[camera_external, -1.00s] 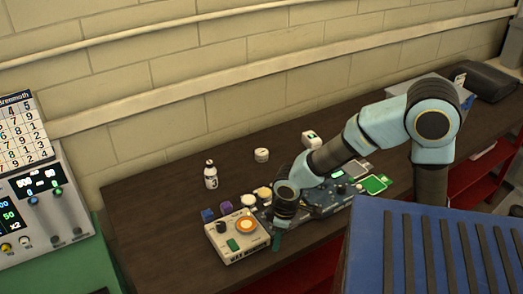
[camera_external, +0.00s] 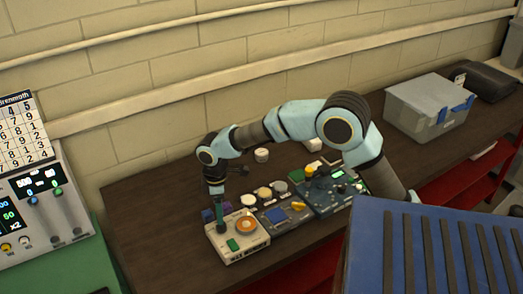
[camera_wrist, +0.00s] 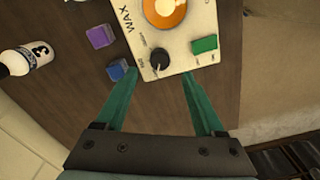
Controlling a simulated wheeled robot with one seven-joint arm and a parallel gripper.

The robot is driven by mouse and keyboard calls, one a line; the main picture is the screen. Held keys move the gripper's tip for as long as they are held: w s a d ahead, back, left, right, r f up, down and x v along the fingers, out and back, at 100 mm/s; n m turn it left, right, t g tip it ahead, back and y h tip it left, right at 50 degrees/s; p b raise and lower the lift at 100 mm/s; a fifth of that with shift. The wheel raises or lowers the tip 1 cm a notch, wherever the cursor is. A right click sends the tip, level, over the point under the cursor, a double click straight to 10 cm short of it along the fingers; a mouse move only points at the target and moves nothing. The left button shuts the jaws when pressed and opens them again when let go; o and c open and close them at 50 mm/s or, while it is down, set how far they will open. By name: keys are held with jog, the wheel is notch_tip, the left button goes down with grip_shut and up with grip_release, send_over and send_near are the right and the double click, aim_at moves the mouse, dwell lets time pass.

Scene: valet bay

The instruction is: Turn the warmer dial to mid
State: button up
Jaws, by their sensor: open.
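The warmer is a white box (camera_external: 252,245) marked WAX, on the bench at the front left of the row of devices. Its top has a round orange dish (camera_wrist: 165,10), a green switch (camera_wrist: 204,44) and a black dial (camera_wrist: 160,58). My gripper (camera_external: 220,224) points down over the dial's corner of the box. In the wrist view its green jaws (camera_wrist: 160,74) are open, with the dial between and just beyond the tips, not gripped. The dial has a pale mark, but the small print around it is too blurred to read.
A blue block (camera_wrist: 117,69) and a purple block (camera_wrist: 100,36) lie close beside the warmer. A white bottle (camera_wrist: 28,58) marked 3 stands farther off. Other devices (camera_external: 280,213) sit right of the warmer. A grey bin (camera_external: 425,108) is at the back right.

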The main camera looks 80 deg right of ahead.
aim_at(222, 225)
notch_tip(222, 225, down, 6)
jog(key=shift+r+p, duration=0.1)
jog(key=shift+p, duration=0.55)
jog(key=shift+c, duration=0.3)
grip_shut()
